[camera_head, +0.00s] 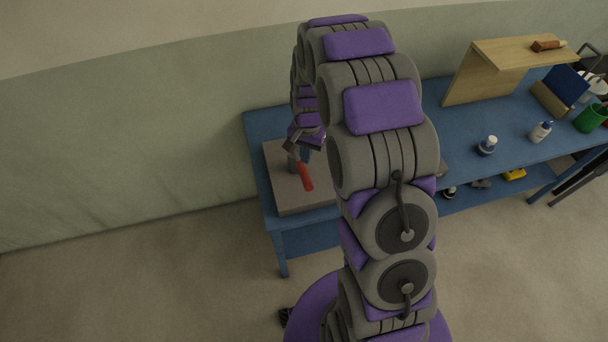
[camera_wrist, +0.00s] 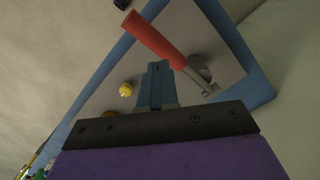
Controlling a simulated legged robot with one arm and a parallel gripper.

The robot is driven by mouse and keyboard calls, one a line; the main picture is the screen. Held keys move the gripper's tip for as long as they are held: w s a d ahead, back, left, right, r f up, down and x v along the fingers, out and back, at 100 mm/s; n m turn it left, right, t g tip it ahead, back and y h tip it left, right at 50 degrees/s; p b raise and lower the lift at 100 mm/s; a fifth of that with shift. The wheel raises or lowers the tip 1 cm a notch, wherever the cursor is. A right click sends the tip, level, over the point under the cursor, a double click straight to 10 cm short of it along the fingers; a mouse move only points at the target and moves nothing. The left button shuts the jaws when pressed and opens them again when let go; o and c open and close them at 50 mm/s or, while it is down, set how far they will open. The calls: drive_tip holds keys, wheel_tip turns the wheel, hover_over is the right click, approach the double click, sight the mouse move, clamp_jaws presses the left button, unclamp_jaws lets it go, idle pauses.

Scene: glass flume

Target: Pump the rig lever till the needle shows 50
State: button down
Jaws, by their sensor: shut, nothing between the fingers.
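The rig lever has a red handle (camera_head: 305,177), which also shows in the wrist view (camera_wrist: 152,38). There a grey metal shank (camera_wrist: 200,78) joins it to a round grey pivot part. The lever stands on a grey base plate (camera_head: 285,198) on the blue bench. My gripper (camera_head: 304,155) is at the lever, just beyond the red handle in the head view. In the wrist view its blue fingers (camera_wrist: 157,68) are shut and empty, close beside the handle's lower end; contact cannot be told. No gauge face or needle can be made out.
The blue bench (camera_head: 460,160) runs right, carrying a wooden stand (camera_head: 510,52), white bottles (camera_head: 541,131) and a green cup (camera_head: 590,118). A small yellow piece (camera_wrist: 126,90) shows on the plate in the wrist view. My arm hides the bench's middle. Floor at left is clear.

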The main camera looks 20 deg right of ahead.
sight(305, 170)
drive_tip(key=f, duration=0.3)
drive_tip(key=f+b, duration=0.1)
drive_tip(key=f, duration=0.1)
drive_tip(key=shift+s+a+f, duration=0.15)
drive_tip(key=shift+s+f, duration=0.1)
drive_tip(key=shift+f, duration=0.05)
drive_tip(key=shift+f+b, duration=0.6)
drive_tip(key=shift+f, duration=1.6)
